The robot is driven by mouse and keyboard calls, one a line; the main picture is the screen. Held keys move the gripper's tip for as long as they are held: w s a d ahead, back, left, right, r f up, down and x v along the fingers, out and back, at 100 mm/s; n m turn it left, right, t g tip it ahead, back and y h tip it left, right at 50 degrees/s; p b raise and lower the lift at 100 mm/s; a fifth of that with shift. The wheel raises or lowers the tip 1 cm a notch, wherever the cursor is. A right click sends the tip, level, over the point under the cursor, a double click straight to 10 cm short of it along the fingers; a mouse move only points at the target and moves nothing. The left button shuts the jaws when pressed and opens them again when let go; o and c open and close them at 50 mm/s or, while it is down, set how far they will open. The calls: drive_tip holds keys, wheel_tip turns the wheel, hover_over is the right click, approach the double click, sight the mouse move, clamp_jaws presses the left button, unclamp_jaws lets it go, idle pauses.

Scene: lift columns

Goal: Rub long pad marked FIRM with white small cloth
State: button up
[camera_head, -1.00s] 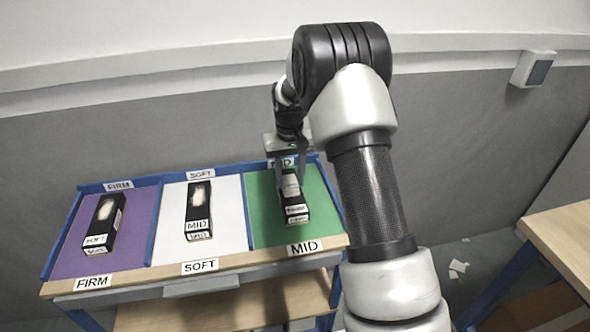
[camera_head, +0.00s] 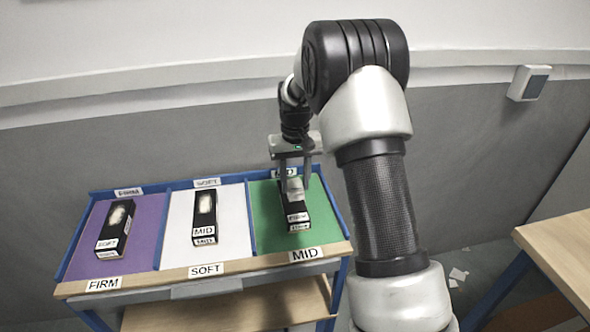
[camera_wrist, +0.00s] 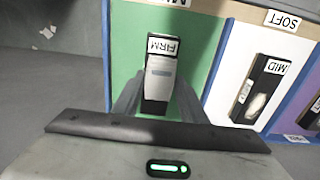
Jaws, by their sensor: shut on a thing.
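The long black pad marked FIRM (camera_head: 298,218) lies on the green section at the right of the rack. Its label also shows in the wrist view (camera_wrist: 163,46). My gripper (camera_head: 295,188) is over this pad, its fingers on either side and shut on a small whitish-grey piece, the white small cloth (camera_wrist: 161,72). The cloth is low over the pad's middle and appears to touch its top; exact contact is hard to tell. The fingers partly hide the pad in the head view.
A pad marked SOFT (camera_head: 114,230) lies on the purple section labelled FIRM. A pad marked MID (camera_head: 204,222) lies on the white section labelled SOFT. Blue dividers separate the sections. A wooden table (camera_head: 560,250) stands at the right, with open floor between.

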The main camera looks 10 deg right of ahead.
drive_tip(key=shift+r+p, duration=0.55)
drive_tip(key=shift+r, duration=0.7)
